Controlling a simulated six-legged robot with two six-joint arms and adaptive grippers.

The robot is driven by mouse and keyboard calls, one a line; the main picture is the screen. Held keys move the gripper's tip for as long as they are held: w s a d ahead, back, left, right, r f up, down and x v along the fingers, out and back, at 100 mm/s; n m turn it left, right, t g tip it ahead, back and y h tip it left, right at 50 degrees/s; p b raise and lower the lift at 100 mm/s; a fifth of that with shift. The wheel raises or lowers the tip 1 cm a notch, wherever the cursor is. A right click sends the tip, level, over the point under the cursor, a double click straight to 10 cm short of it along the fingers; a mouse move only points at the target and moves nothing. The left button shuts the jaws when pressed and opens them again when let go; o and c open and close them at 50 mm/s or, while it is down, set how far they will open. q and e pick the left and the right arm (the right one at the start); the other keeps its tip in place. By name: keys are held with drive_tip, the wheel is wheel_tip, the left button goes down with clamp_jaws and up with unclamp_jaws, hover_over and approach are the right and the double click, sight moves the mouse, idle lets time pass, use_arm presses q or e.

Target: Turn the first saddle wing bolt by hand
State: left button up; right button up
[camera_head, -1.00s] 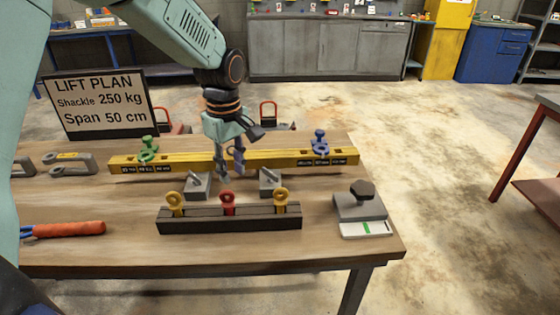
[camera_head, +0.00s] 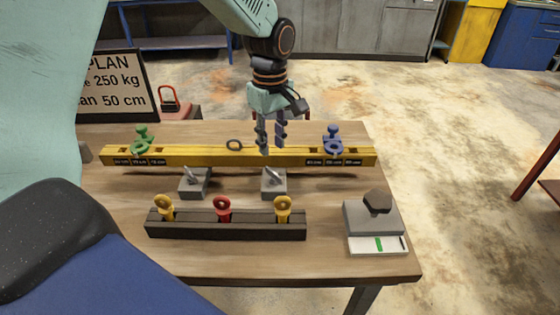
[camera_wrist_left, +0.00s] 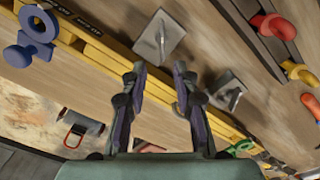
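Two grey saddle blocks with upright wing bolts stand in front of the yellow spreader beam (camera_head: 230,157): a left saddle (camera_head: 193,185) and a right saddle (camera_head: 273,188). I cannot tell which is the first. My left gripper (camera_head: 272,146) points down in front of or over the beam, above and slightly behind the right saddle in the picture. In the wrist view, its fingers (camera_wrist_left: 160,68) are apart with nothing between them. The right saddle (camera_wrist_left: 152,42) lies beyond the fingertips, and the left saddle (camera_wrist_left: 228,96) lies to the right. My right gripper is not in view.
The beam carries a green shackle (camera_head: 141,143) and a blue shackle (camera_head: 332,142). A dark rack (camera_head: 190,231) with yellow and red eye bolts stands in front. A grey block with a dark knob (camera_head: 377,203) is at right. The lift plan sign (camera_head: 115,88) stands behind left.

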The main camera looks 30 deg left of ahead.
sight(272, 171)
use_arm(q)
drive_tip(key=f, duration=0.2)
drive_tip(key=s+f, duration=0.1)
drive_tip(key=shift+d+f+b, duration=0.3)
drive_tip(key=shift+d+f, duration=0.1)
drive_tip(key=f, duration=0.3)
drive_tip(key=shift+w+a+f, duration=0.3)
drive_tip(key=shift+f, duration=0.05)
drive_tip(key=shift+s+d+r, duration=0.15)
drive_tip(key=shift+s+d, duration=0.1)
drive_tip(key=shift+w+a+f, duration=0.2)
drive_tip(key=c, duration=0.4)
drive_tip(key=shift+d+r, duration=0.1)
clamp_jaws()
